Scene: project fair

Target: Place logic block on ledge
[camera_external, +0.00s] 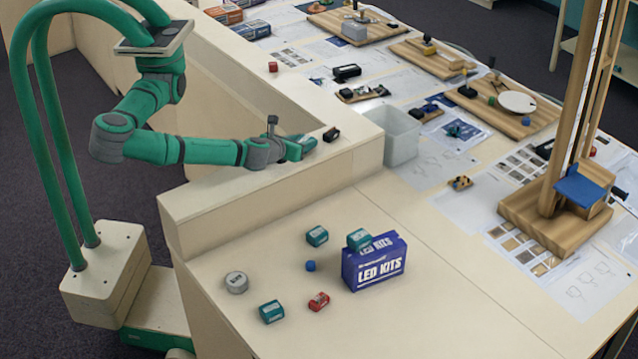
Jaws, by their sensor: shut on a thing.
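My gripper (305,147) is over the pale ledge (225,192), low and close to its top. Its green fingers are shut on a small block, which the fingers mostly hide; its colour and any contact with the ledge are hard to tell. A small dark block (331,134) sits on the ledge just beyond the fingertips. Teal blocks stand on the lower table: one (317,236) near the ledge, one (271,311) at the front, and one (358,239) on the blue LED KITS box (375,265). I cannot tell which block is the logic block.
A red block (318,301), a blue piece (310,266) and a round grey piece (236,282) lie on the front table. A grey bin (401,135) stands beyond the ledge. A wooden stand (555,215) is at right. The front table's right part is clear.

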